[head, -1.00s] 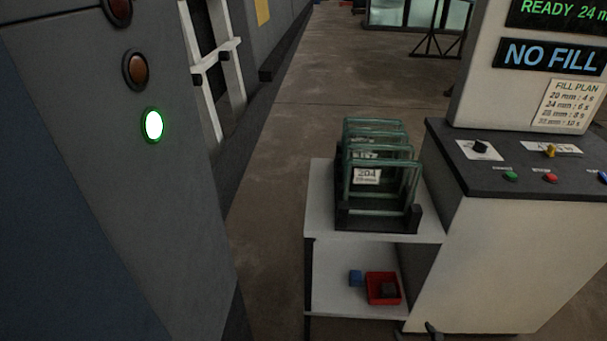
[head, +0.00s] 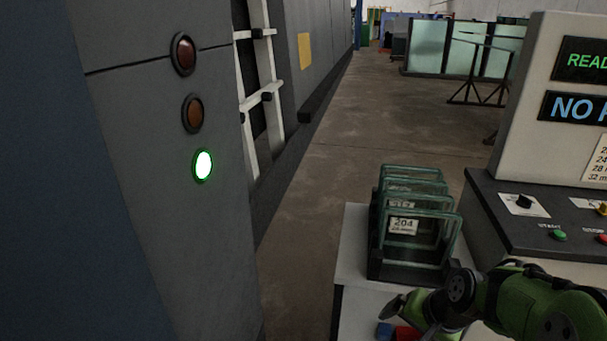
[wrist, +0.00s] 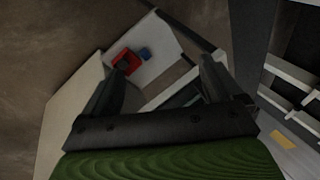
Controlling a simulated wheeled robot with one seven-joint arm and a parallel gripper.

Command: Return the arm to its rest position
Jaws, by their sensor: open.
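My gripper (wrist: 163,88) shows in the wrist view with its two dark fingers spread apart and nothing between them. In the head view my green arm enters at the lower right, in front of the white cart and the control console (head: 545,215).
A white cart (head: 352,250) holds a dark rack of glass frames (head: 405,262) labelled 204. A red bin (wrist: 124,62) and a blue block (wrist: 145,54) lie on its lower shelf. A grey machine with a lit green lamp (head: 203,165) stands left. The floor aisle (head: 320,160) between is clear.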

